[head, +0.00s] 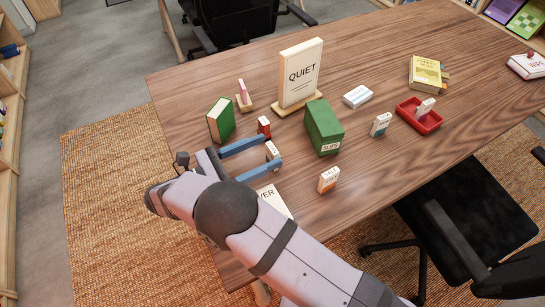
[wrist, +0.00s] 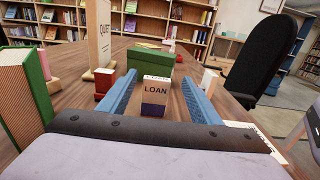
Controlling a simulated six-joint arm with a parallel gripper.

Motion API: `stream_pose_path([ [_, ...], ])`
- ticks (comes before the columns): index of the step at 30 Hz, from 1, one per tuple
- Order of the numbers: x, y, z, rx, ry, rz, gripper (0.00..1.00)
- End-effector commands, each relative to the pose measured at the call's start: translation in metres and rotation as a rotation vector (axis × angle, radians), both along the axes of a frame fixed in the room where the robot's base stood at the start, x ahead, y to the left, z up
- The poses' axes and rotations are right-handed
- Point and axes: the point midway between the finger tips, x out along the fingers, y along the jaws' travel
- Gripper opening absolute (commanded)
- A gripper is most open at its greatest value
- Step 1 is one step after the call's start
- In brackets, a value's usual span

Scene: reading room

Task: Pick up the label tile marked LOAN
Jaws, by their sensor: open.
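The LOAN tile (wrist: 154,100) stands upright in the wrist view, a pale block with dark lettering and a dark blue lower band. In the head view the tile (head: 272,151) stands on the table near the fingertips. My gripper (head: 273,149) is open, its two blue fingers on either side of the tile. In the wrist view the gripper (wrist: 157,80) also has one finger to the left and one to the right of it. I cannot tell whether either finger touches it.
A green box (head: 323,130) stands just beyond the tile. A red block (head: 263,124) and a green book (head: 221,121) are beside the far finger. A white-and-orange tile (head: 328,179), a QUIET sign (head: 301,72) and a red tray (head: 418,122) stand on the table (head: 390,60).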

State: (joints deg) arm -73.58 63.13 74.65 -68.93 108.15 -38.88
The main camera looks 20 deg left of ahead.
Motion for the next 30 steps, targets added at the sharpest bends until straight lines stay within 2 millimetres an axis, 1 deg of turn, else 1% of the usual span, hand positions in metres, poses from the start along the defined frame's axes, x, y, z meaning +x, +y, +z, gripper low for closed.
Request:
stream_pose_path([
  [1, 0.0, 0.0, -0.005, 0.0, 0.0, 0.0, 0.58],
  [5, 0.0, 0.0, -0.01, 0.001, 0.0, 0.0, 0.58],
  [8, 0.002, -0.002, -0.01, 0.001, 0.0, -0.001, 0.58],
  [15, 0.015, -0.014, -0.009, 0.001, 0.001, -0.002, 0.58],
  [21, 0.018, -0.016, -0.009, 0.001, 0.0, -0.001, 0.58],
  [23, 0.021, -0.019, -0.008, 0.001, -0.001, -0.002, 0.58],
  [30, 0.045, -0.037, -0.008, 0.001, 0.001, -0.003, 0.58],
])
